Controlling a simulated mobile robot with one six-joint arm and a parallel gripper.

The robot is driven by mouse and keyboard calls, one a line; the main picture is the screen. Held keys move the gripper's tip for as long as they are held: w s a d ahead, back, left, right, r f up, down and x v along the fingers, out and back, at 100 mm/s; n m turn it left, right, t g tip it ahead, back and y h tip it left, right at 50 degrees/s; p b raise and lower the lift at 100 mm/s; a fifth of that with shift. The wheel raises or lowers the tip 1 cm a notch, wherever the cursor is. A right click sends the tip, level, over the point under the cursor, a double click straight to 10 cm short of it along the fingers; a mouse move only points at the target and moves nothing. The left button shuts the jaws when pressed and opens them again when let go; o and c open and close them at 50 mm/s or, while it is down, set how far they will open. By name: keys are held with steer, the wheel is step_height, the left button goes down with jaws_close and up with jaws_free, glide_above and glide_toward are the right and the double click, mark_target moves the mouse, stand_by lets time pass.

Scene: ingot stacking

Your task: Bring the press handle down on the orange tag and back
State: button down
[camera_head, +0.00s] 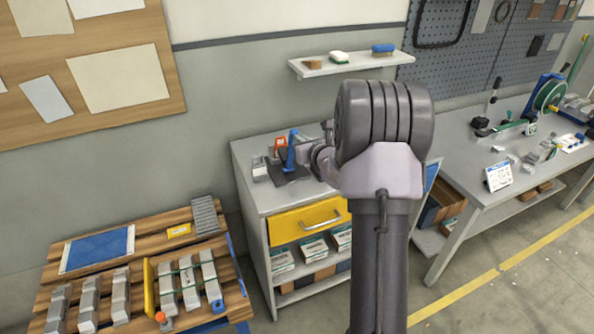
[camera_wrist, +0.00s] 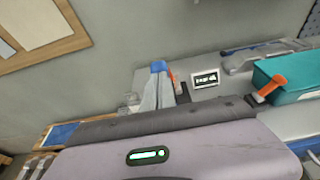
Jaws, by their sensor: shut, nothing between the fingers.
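The press stands on the grey cabinet top in the head view; its blue upright part (camera_head: 291,152) rises from a dark base plate (camera_head: 290,173). A small orange-red piece (camera_head: 279,146), possibly the tag, shows just left of the blue part. In the wrist view, a blue tip (camera_wrist: 158,67) and an orange bit (camera_wrist: 172,78) show by my grey fingers. My gripper (camera_wrist: 158,94) is shut and empty, close to the press; I cannot tell whether it touches. My arm comes in from the right and hides part of the cabinet top. The handle cannot be told clearly from the press.
The cabinet has a yellow drawer (camera_head: 308,221) and boxes on shelves below. A wooden pallet table (camera_head: 240,296) with several grey ingots stands at left. A workbench (camera_head: 461,208) with tools stands at right. A wall shelf (camera_head: 350,66) hangs above. A teal box (camera_wrist: 290,75) shows in the wrist view.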

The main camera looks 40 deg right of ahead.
mark_target(294, 129)
steer(key=shift+w, duration=0.1)
steer(key=shift+w+d+r+p, duration=0.2)
steer(key=shift+w+r+p, duration=0.15)
steer(key=shift+w, duration=0.35)
steer(key=shift+w+d+r+p, duration=0.2)
steer(key=shift+w+p, duration=0.2)
steer(key=shift+w, duration=0.65)
steer(key=shift+w+d+r+p, duration=0.1)
steer(key=shift+w+d+p, duration=0.1)
steer(key=shift+w, duration=0.3)
steer(key=shift+w+d+r+p, duration=0.1)
steer(key=shift+w+p, duration=0.05)
steer(key=shift+w, duration=0.3)
steer(key=b+v, duration=0.1)
steer(key=v, duration=0.6)
steer(key=shift+f, duration=0.35)
steer(key=shift+s, duration=0.1)
